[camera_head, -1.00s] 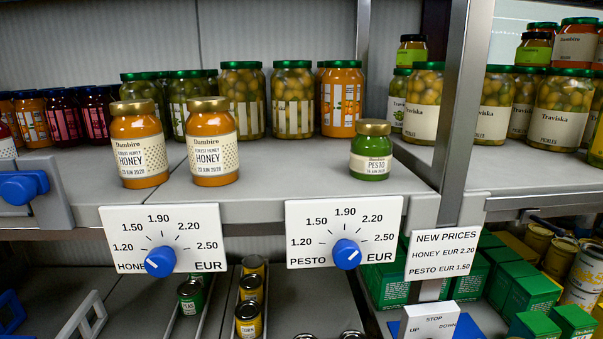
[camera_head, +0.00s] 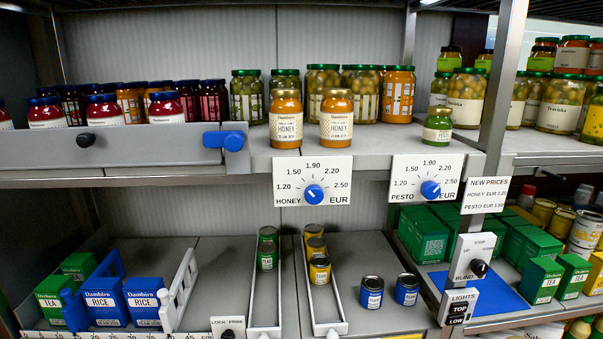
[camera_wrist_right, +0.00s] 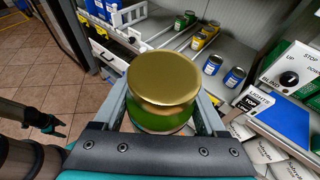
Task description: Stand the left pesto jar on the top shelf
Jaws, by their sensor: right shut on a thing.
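My right gripper (camera_wrist_right: 162,118) is shut on a pesto jar (camera_wrist_right: 163,82) with a gold lid and green contents, seen from above in the right wrist view. The jar is held in the air, away from the shelf. Another small green pesto jar (camera_head: 437,125) with a gold lid stands upright on the top shelf (camera_head: 385,141), near its right end. My left gripper (camera_wrist_right: 60,125) shows small at the left of the right wrist view, its fingers apart and empty. Neither gripper shows in the head view.
Two honey jars (camera_head: 286,118) stand left of the shelved pesto jar, with bare shelf between. A metal post (camera_head: 497,95) bounds the right. A grey rail with a blue knob (camera_head: 234,140) fronts the left part.

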